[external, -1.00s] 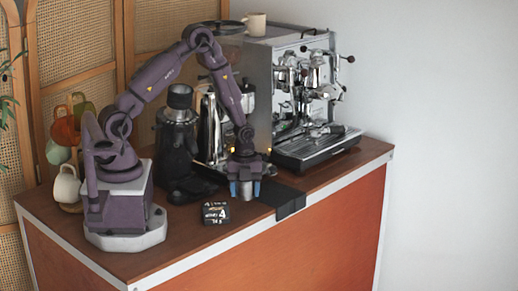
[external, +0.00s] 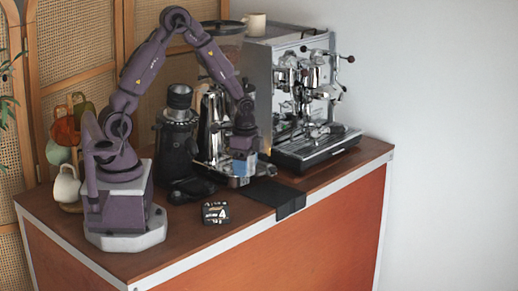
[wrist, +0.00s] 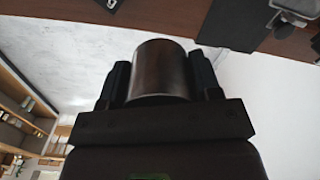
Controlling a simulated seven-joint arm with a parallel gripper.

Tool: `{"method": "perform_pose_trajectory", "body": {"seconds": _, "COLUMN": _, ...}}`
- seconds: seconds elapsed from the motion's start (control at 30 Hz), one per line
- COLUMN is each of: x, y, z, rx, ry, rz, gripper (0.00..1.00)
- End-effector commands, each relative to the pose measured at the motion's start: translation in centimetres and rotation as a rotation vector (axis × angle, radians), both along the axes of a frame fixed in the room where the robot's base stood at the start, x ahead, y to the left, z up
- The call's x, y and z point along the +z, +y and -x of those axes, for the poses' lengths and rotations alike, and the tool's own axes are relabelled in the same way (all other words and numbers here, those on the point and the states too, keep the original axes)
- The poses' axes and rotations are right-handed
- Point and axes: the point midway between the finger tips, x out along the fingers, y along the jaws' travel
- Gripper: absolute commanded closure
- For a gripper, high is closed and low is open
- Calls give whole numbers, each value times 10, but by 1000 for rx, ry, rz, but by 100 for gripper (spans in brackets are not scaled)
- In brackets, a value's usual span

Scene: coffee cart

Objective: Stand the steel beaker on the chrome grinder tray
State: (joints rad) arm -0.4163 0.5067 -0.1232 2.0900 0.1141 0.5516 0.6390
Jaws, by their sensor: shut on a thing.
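My gripper (external: 243,167) is shut on the steel beaker (wrist: 160,68), which shows as a shiny metal cylinder between the two fingers in the wrist view. The chrome grinder tray (external: 266,169) lies at the foot of the chrome grinder, left of the espresso machine. In the external view my gripper is in front of and over this tray, hiding part of it. I cannot tell whether the beaker's bottom touches the tray.
The espresso machine (external: 322,95) stands close on the right, with its drip tray (external: 318,148). A black grinder (external: 177,135) stands at the left. A black mat (external: 278,196) hangs over the counter's front edge.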

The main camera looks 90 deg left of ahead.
Motion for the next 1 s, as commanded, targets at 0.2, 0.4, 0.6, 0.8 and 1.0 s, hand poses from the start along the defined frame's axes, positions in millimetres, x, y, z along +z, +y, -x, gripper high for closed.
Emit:
{"method": "perform_pose_trajectory", "body": {"seconds": 0.2, "x": 25, "y": -36, "z": -11, "rx": 354, "ry": -5, "rz": 0, "gripper": 67}}
{"method": "perform_pose_trajectory", "body": {"seconds": 0.4, "x": 54, "y": -82, "z": -21, "rx": 502, "ry": -6, "rz": 1, "gripper": 67}}
{"method": "perform_pose_trajectory", "body": {"seconds": 0.6, "x": 64, "y": -99, "z": -24, "rx": 450, "ry": 0, "rz": 0, "gripper": 67}}
{"method": "perform_pose_trajectory", "body": {"seconds": 0.8, "x": 34, "y": -51, "z": -12, "rx": 498, "ry": 6, "rz": -1, "gripper": 67}}
{"method": "perform_pose_trajectory", "body": {"seconds": 1.0, "x": 8, "y": -12, "z": -3, "rx": 190, "ry": 4, "rz": 0, "gripper": 67}}
